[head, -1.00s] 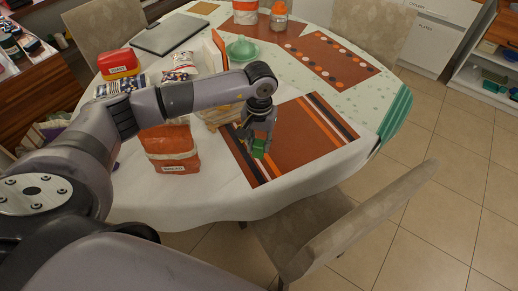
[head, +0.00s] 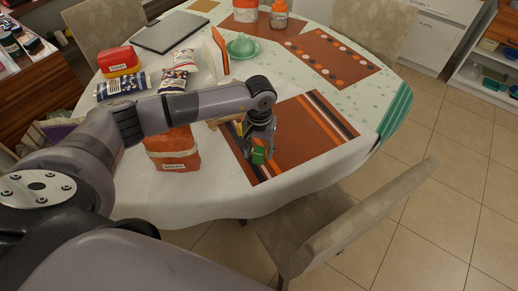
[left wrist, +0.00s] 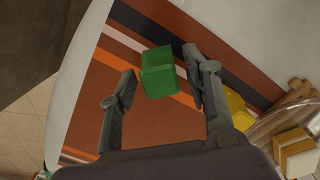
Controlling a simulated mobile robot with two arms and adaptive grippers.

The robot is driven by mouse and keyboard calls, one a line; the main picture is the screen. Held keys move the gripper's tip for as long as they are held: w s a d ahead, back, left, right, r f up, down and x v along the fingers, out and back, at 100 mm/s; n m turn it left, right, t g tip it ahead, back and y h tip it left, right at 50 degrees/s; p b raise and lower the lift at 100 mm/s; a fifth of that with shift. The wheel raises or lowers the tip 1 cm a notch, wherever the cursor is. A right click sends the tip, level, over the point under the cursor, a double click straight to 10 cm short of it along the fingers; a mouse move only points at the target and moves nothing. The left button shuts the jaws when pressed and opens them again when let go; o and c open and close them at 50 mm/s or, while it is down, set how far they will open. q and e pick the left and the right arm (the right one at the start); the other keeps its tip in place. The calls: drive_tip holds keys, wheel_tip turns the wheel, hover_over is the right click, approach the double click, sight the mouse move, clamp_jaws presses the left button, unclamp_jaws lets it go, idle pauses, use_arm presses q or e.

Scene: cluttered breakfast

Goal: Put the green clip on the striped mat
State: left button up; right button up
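The green clip (head: 258,156) is over the striped mat (head: 315,135), near its striped left front part. It also shows in the left wrist view (left wrist: 158,73) against the mat's stripes, between my left gripper's fingers. I cannot tell for sure whether it rests on the mat or is slightly above it. My left gripper (head: 259,148) points down at the clip. In the left wrist view its fingers (left wrist: 158,85) are spread, with a gap beside the clip. My right gripper is not in view.
An orange bread bag (head: 172,150) stands left of the mat. A yellow thing (left wrist: 240,110) and a clear container (left wrist: 280,122) lie close to the right finger in the wrist view. The mat's right part is clear. A chair (head: 330,225) stands at the table's front.

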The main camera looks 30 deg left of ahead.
sight(259, 150)
use_arm(q)
drive_tip(key=shift+r, duration=0.35)
wheel_tip(259, 150, up, 12)
drive_tip(key=b, duration=0.2)
drive_tip(key=shift+f+b, duration=0.2)
drive_tip(key=shift+b, duration=0.1)
drive_tip(key=s+d+b, duration=0.1)
drive_tip(key=s+d, duration=0.2)
drive_tip(key=s, duration=0.4)
drive_tip(key=s+d+b, duration=0.1)
drive_tip(key=s+d, duration=0.3)
drive_tip(key=s, duration=0.3)
drive_tip(key=shift+s, duration=0.15)
idle(0.5)
